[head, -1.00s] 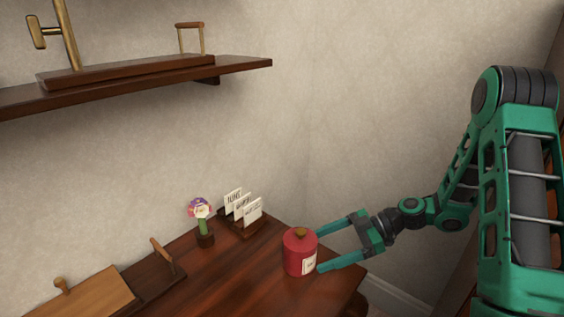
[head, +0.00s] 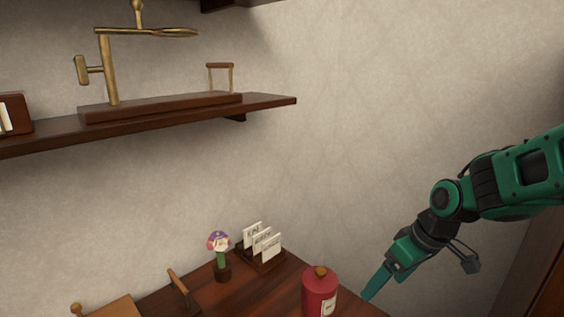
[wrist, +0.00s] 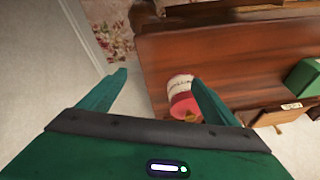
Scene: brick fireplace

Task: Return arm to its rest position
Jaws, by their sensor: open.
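My gripper (wrist: 158,92) is open in the wrist view, with its two green fingers spread apart and nothing held between them. In the head view my gripper (head: 375,284) hangs at the lower right, to the right of a red canister (head: 318,294) with a knob on its lid and a pale label. The canister stands upright on the dark wooden table (head: 250,295). In the wrist view the canister (wrist: 181,95) shows beside the right finger, which partly covers it. I cannot tell from these frames how wide the gap to the canister is.
A flower figure (head: 221,258) and a card holder (head: 262,246) stand at the back of the table. A wooden shelf (head: 268,103) with a brass device (head: 110,65) juts from the wall above. A dark wooden panel (head: 535,265) stands at the right.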

